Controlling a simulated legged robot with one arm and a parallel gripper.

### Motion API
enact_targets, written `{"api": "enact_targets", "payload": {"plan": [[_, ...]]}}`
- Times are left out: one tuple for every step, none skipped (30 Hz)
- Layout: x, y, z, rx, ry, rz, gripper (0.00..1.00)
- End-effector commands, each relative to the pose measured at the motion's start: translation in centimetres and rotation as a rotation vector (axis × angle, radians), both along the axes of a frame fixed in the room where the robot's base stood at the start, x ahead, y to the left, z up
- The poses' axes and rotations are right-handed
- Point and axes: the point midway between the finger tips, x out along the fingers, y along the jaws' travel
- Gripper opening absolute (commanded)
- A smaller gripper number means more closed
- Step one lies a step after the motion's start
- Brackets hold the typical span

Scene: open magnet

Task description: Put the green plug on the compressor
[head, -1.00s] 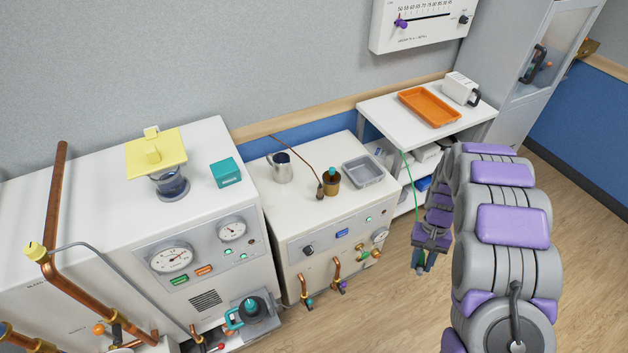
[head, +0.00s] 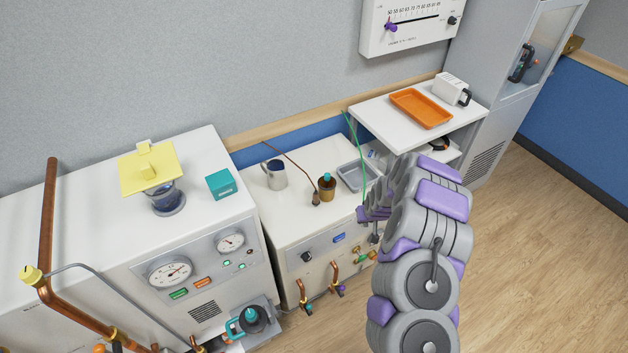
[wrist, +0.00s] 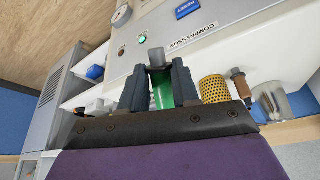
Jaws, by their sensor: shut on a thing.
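The compressor (head: 305,195) is the white cabinet in the middle of the head view. Its label and top face show turned around in the wrist view (wrist: 165,45). My gripper (wrist: 160,82) is shut on the green plug (wrist: 163,95), between its dark fingers. A grey cylinder at the fingertips lies in line with the plug; I cannot tell whether it belongs to it. In the head view my gripper (head: 368,213) is over the right part of the compressor, mostly hidden by my arm. A green cable (head: 353,135) runs up behind it. Contact between plug and compressor cannot be told.
On the compressor stand a metal mug (head: 273,173), a brass pot (head: 326,188) and a grey tray (head: 352,176). Copper pipes (head: 334,280) and knobs stick out of its front. A white shelf with an orange tray (head: 421,108) stands right. The floor at right is clear.

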Motion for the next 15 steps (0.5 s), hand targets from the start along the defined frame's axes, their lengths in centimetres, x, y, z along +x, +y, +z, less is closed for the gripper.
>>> {"api": "enact_targets", "payload": {"plan": [[0.13,0.32,-0.04,0.002,-0.011,0.003,0.00],[0.22,0.44,-0.07,0.002,-0.017,0.006,0.00],[0.29,0.58,-0.11,0.005,-0.025,0.008,0.00],[0.36,0.67,-0.12,0.005,-0.031,0.010,0.00],[0.43,0.68,-0.15,0.005,-0.035,0.013,0.00],[0.51,0.79,-0.18,0.006,-0.042,0.014,0.00],[0.58,0.86,-0.20,0.006,-0.047,0.017,0.00],[0.66,0.93,-0.20,0.008,-0.053,0.016,0.00],[0.76,0.99,-0.21,0.010,-0.060,0.018,0.00],[0.84,1.03,-0.21,0.012,-0.067,0.019,0.00],[0.90,1.09,-0.20,0.015,-0.073,0.020,0.00],[0.96,0.95,-0.19,0.013,-0.077,0.020,0.00],[1.02,1.00,-0.17,0.013,-0.080,0.022,0.00],[1.05,1.07,-0.16,0.013,-0.083,0.023,0.00],[1.06,1.08,-0.17,0.015,-0.086,0.024,0.00]]}}
